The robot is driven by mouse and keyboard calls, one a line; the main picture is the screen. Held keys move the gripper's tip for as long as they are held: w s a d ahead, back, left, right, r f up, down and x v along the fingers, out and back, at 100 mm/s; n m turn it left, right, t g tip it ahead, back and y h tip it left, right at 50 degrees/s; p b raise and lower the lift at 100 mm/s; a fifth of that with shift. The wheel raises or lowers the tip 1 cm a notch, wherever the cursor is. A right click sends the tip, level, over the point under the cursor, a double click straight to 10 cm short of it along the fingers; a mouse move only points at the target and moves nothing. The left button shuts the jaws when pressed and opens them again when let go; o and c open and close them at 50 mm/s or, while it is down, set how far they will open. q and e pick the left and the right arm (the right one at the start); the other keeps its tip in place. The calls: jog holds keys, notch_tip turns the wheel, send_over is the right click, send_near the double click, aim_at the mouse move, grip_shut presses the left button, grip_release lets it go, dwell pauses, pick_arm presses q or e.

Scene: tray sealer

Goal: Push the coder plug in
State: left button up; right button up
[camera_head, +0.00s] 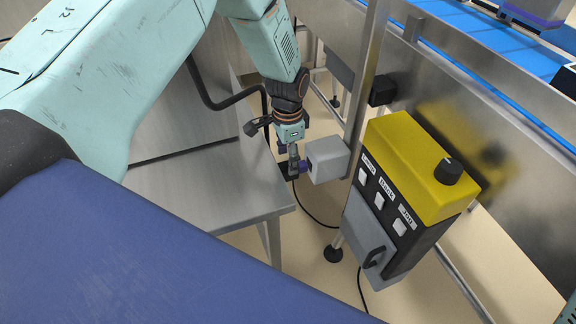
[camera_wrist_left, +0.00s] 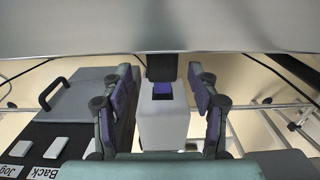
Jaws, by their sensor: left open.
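A grey socket box (camera_head: 328,158) is mounted beside the steel post, and it also shows in the left wrist view (camera_wrist_left: 163,124). The black coder plug (camera_wrist_left: 161,67) is at the box's end in the left wrist view, with a blue-purple patch between them. I cannot tell how deep the plug sits. In the head view the plug is largely hidden by my gripper. My left gripper (camera_head: 292,160) is beside the box. In the left wrist view its purple-padded fingers (camera_wrist_left: 162,103) are open, one on each side of the box, with gaps.
A yellow-topped control box (camera_head: 415,150) with a black knob and labelled buttons stands right of the socket box. A steel post (camera_head: 366,75) rises close by. A steel table (camera_head: 200,180) lies left of the gripper. A blue conveyor (camera_head: 480,35) runs behind. Black cables hang below.

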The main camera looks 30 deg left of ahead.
pick_arm(q)
jog(key=f, duration=0.3)
jog(key=shift+w+a+f, duration=0.15)
jog(key=shift+w+f, duration=0.05)
jog(key=shift+w, duration=0.05)
jog(key=shift+f+b, duration=0.3)
jog(key=shift+b, duration=0.05)
jog(key=shift+s, duration=0.2)
jog(key=shift+w, duration=0.1)
jog(key=shift+w+f, duration=0.1)
jog(key=shift+f, duration=0.05)
jog(key=shift+c, duration=2.7)
grip_shut()
